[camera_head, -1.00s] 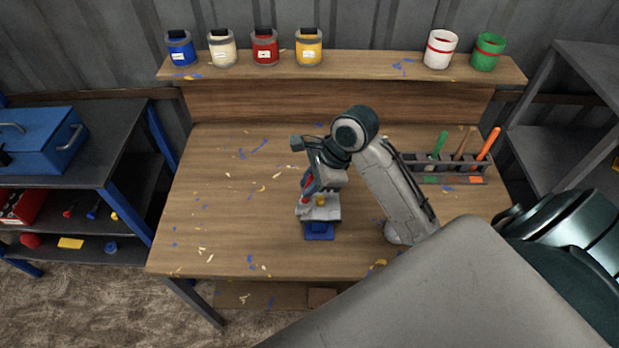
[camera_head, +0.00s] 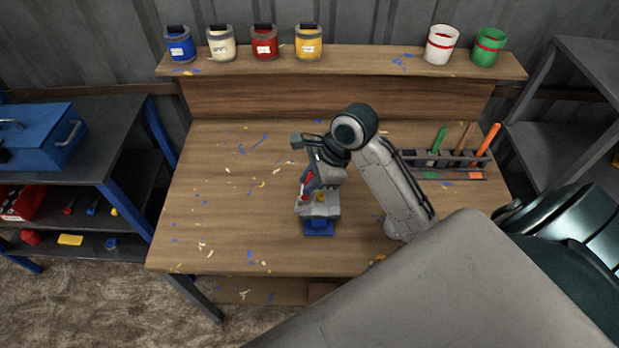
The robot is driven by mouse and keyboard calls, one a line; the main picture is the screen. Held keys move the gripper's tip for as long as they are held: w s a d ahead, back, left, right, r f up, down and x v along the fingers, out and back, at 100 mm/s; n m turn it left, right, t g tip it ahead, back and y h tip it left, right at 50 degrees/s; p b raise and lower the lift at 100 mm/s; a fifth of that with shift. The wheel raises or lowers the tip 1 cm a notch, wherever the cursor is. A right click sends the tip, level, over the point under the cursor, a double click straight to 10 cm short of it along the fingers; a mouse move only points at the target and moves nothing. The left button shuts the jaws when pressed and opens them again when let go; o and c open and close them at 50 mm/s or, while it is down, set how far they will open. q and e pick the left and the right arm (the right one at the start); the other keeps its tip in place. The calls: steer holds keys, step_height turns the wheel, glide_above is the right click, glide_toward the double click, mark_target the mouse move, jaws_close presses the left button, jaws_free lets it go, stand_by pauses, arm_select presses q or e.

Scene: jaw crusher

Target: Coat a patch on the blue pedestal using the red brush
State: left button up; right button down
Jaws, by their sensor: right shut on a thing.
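The blue pedestal (camera_head: 319,228) stands on the workbench, below the middle of the view, with a grey block-like part (camera_head: 328,211) above it. A small yellow part (camera_head: 320,197) shows on the grey part. My right gripper (camera_head: 311,182) comes in from the right over the pedestal and is shut on the red brush (camera_head: 304,191). The brush is tilted, its lower end near the left side of the grey part; I cannot tell whether it touches. The gripper hides part of the brush. My left gripper is not in view.
Paint cans, including a red one (camera_head: 264,43), line the back shelf (camera_head: 370,66). A rack (camera_head: 450,158) with green, brown and orange-handled tools stands at the bench's right. The bench's left half (camera_head: 215,205) is free except for paint flecks. A blue toolbox (camera_head: 45,140) sits at left.

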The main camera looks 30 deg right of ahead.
mark_target(310, 169)
steer(key=shift+f, duration=0.15)
steer(key=shift+s+d, duration=2.6)
steer(key=shift+d, duration=1.6)
steer(key=shift+w+a, duration=0.85)
steer(key=shift+a, duration=0.6)
steer(key=shift+w+a, duration=0.9)
steer(key=shift+a, duration=0.5)
steer(key=shift+w+a, duration=0.85)
steer(key=shift+a, duration=0.6)
steer(key=shift+d, duration=0.1)
steer(key=shift+r, duration=2.5)
